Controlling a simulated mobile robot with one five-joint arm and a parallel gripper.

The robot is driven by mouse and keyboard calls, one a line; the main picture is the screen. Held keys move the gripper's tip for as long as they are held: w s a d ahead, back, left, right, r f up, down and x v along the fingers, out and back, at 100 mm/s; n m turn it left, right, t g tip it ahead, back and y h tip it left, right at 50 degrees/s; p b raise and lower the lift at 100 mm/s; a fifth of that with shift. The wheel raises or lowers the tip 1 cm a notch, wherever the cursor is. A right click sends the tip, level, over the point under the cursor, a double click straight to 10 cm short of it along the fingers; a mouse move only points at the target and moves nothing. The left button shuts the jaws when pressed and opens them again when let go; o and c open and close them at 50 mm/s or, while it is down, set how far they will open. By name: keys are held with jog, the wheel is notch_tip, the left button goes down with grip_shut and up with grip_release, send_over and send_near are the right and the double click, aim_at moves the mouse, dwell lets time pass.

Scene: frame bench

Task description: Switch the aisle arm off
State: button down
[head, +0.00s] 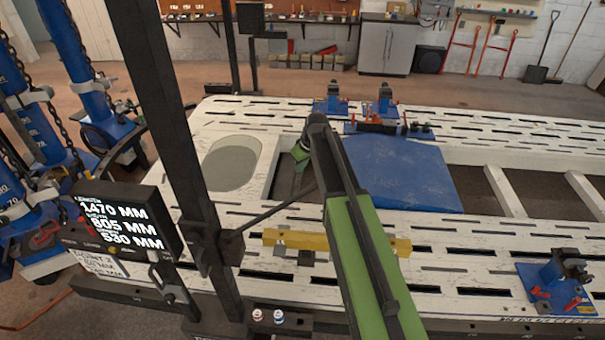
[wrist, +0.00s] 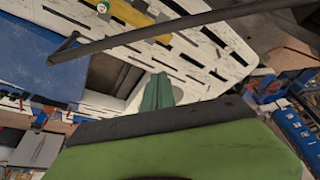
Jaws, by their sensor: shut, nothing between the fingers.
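Two small round white-topped controls stand at the bench's near edge, one red-ringed (head: 257,315) and one blue-ringed (head: 279,316). I cannot read which belongs to the aisle arm. A dark upright post (head: 180,130) carries a thin dark rod (head: 275,211) reaching right over the bench. A lit display (head: 122,222) beside the post reads 1470, 805 and 530 mm. My gripper (head: 299,153) is over the bench opening, far behind the controls and partly hidden by my arm. In the wrist view its green fingers (wrist: 157,92) are together and empty.
The white slotted bench (head: 480,262) fills the middle. A blue panel (head: 402,172), a yellow bar (head: 300,240) and a blue clamp (head: 555,286) are on it. In the wrist view a dark bar (wrist: 180,27) crosses beyond the fingers. Blue cylinders (head: 75,60) with chains stand left.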

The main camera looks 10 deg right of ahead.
jog(key=b+x, duration=0.8)
jog(key=x, duration=0.2)
jog(key=s, duration=0.1)
jog(key=s+d, duration=0.2)
jog(key=s, duration=0.1)
jog(key=shift+r, duration=0.4)
